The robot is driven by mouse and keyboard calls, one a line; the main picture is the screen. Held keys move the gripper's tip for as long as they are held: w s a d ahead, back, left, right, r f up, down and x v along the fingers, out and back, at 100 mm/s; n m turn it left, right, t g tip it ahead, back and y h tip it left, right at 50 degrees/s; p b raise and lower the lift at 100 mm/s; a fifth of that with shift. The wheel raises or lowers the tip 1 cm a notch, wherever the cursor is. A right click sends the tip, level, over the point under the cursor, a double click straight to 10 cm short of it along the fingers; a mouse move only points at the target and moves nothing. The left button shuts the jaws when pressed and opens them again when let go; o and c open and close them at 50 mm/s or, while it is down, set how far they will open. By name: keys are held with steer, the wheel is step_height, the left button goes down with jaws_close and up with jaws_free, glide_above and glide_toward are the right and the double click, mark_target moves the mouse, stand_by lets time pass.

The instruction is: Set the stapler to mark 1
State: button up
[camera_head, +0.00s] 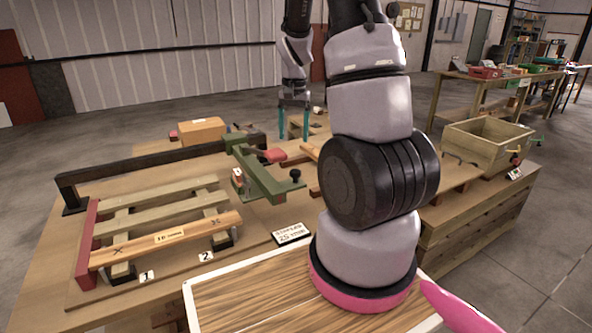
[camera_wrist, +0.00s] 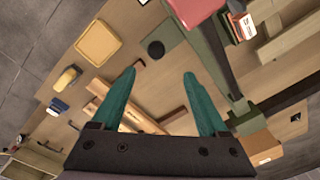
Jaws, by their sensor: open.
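A green carriage with a red handle (camera_head: 270,155), apparently the stapler, sits at the right end of a black rail (camera_head: 150,167). Its green arm (camera_head: 262,178) reaches toward the front and ends near a black knob (camera_head: 296,175). In the wrist view its green beam (camera_wrist: 214,62) and red part (camera_wrist: 193,8) show at top right, and the knob (camera_wrist: 155,48) at top centre. Mark card 1 (camera_head: 147,276) and mark card 2 (camera_head: 206,256) lie in front of a slatted wooden frame, left of the carriage. My gripper (camera_head: 293,124) is open and empty, behind and above the carriage.
A wooden slat with X marks (camera_head: 170,238) lies along the frame's front. A cardboard box (camera_head: 202,131) stands behind the rail. A lettered sign (camera_head: 292,233) lies at the front. An open wooden crate (camera_head: 487,143) stands at right. My arm hides the middle of the bench.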

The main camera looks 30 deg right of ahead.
mark_target(295, 171)
steer(key=f, duration=1.2)
steer(key=shift+d+f, duration=0.15)
steer(key=shift+d, duration=0.15)
jaws_close()
stand_by(0.9)
